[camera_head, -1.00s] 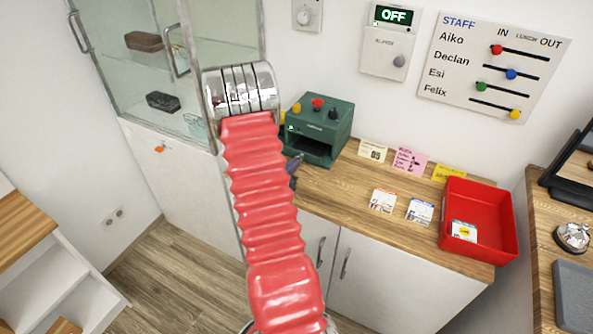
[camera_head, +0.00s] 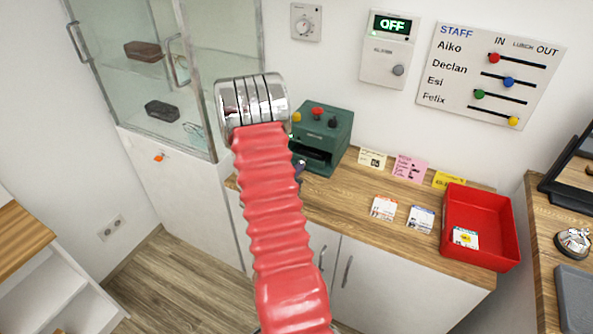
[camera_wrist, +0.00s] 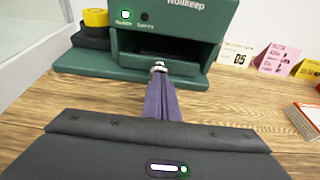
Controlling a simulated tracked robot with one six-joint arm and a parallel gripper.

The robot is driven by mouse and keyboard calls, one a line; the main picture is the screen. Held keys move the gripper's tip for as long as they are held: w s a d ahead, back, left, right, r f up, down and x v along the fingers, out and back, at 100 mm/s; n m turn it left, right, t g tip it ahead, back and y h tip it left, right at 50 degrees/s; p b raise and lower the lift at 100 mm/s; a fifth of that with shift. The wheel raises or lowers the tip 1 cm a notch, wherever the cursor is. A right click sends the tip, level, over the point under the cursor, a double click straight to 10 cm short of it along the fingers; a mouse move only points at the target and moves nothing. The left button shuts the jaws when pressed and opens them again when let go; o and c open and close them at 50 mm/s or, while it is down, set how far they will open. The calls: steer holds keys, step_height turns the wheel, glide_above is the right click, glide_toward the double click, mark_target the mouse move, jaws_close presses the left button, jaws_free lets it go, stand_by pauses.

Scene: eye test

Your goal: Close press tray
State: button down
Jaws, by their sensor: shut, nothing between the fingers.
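The green press (camera_head: 328,127) stands on the wooden counter against the wall, with its dark front slot open to view. The wrist view shows the press (camera_wrist: 185,18) close up. A small shiny knob (camera_wrist: 159,64) sits at the low front of the slot, apparently on the tray. The tray itself is mostly hidden in shadow, and I cannot tell how far out it is. My gripper (camera_wrist: 160,75) is shut and empty, its purple-grey fingers pointing at the knob, at or very near it. In the head view, my gripper (camera_head: 300,168) is mostly hidden behind my red arm.
Cards (camera_head: 384,207) and a red tray-like bin (camera_head: 479,262) are on the counter to the right. A glass cabinet (camera_head: 150,80) stands at the left. Counter wood before the press is clear.

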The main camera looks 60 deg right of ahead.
steer(key=w+f+v, duration=0.1)
steer(key=v, duration=1.2)
steer(key=shift+s+a, duration=0.5)
